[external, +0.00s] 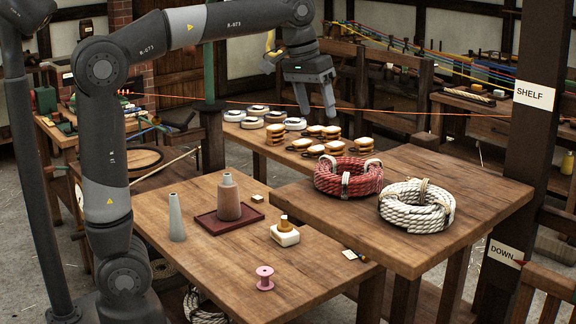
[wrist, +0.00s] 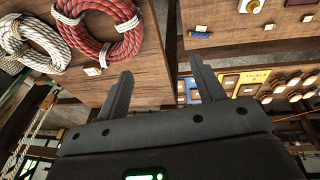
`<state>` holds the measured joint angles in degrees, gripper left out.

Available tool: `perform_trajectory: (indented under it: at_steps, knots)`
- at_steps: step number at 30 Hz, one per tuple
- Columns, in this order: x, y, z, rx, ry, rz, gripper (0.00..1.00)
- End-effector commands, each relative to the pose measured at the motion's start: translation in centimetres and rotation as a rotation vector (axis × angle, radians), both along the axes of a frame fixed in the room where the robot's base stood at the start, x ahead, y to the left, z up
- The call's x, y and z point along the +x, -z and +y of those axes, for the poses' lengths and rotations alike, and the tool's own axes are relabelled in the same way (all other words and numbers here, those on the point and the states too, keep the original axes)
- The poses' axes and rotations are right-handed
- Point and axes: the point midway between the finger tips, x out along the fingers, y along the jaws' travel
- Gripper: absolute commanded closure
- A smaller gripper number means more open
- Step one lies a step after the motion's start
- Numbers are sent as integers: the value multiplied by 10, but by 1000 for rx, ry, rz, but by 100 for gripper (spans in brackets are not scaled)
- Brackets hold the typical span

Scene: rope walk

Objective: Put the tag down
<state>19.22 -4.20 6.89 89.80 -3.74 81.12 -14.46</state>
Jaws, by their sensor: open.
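My gripper (external: 316,108) is open and empty, high over the back of the work area in the external view. In the wrist view its two fingers (wrist: 162,88) stand wide apart with nothing between them. A small pale tag-like piece (external: 349,254) lies near the right edge of the lower table (external: 230,290), beside a small dark piece; I cannot tell for sure that it is the tag. A red rope coil (external: 336,187) and a white rope coil (external: 425,222) lie on the raised table (external: 330,226). Both coils also show in the wrist view.
The lower table holds a grey cone (external: 176,217), a wooden bobbin on a dark red tray (external: 208,224), a cream block (external: 285,235) and a pink spool (external: 265,279). A post carries SHELF (external: 534,93) and DOWN (external: 504,254) signs. An orange line stretches across behind.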

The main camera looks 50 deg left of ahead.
Motion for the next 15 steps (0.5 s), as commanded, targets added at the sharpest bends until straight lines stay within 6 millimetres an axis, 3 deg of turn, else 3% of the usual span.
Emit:
perform_trajectory:
  at_steps: [1,6,15]
  knots:
    - [-17,6,15,-2,-4,-21,38]
    - [-66,37,50,11,-4,-94,38]
    - [-154,114,92,75,1,-219,38]
